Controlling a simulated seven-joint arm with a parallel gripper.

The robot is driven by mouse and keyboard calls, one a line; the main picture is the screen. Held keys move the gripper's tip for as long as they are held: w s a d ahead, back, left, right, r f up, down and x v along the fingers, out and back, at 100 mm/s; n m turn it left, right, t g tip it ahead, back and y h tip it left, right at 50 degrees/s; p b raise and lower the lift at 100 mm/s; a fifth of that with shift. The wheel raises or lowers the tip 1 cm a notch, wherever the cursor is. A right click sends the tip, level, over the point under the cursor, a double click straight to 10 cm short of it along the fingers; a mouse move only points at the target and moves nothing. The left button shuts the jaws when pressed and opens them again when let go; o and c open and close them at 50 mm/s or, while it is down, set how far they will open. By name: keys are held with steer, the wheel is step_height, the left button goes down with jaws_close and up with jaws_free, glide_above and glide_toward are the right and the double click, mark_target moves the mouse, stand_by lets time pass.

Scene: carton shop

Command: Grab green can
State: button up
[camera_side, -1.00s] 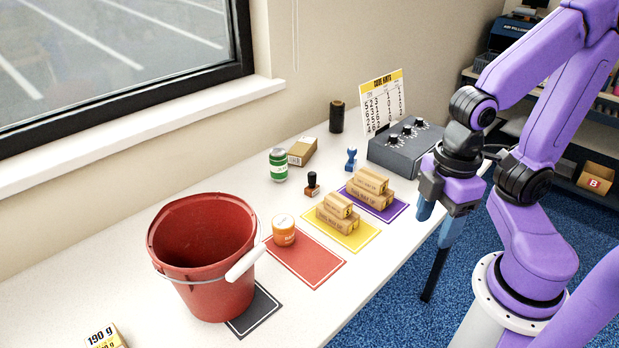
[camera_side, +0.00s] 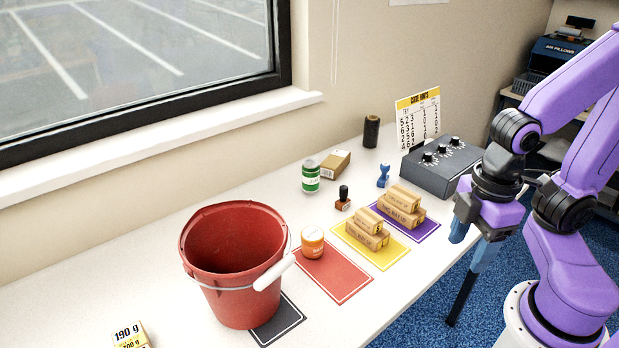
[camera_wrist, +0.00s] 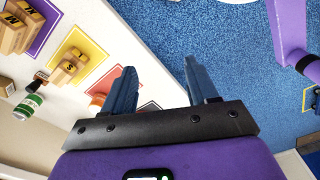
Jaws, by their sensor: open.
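The green can (camera_side: 311,177), with a white band and pale top, stands upright at the back of the white table, left of a small cardboard box. In the wrist view the green can (camera_wrist: 28,106) shows at the far left, well away from the fingers. My gripper (camera_side: 468,247) hangs past the table's front edge at the right, far from the can. In the wrist view my gripper (camera_wrist: 162,85) has its two blue fingers apart with nothing between them.
A red bucket (camera_side: 235,265) stands at front left. An orange jar (camera_side: 312,243) is by the red mat (camera_side: 340,276). Stacked small boxes (camera_side: 366,236) sit on the yellow and purple mats. A stamp (camera_side: 343,199), blue figure (camera_side: 383,175) and grey control box (camera_side: 440,165) stand behind.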

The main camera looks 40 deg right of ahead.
steer(key=o, duration=0.5)
steer(key=shift+o, duration=0.2)
steer(key=shift+w, duration=0.1)
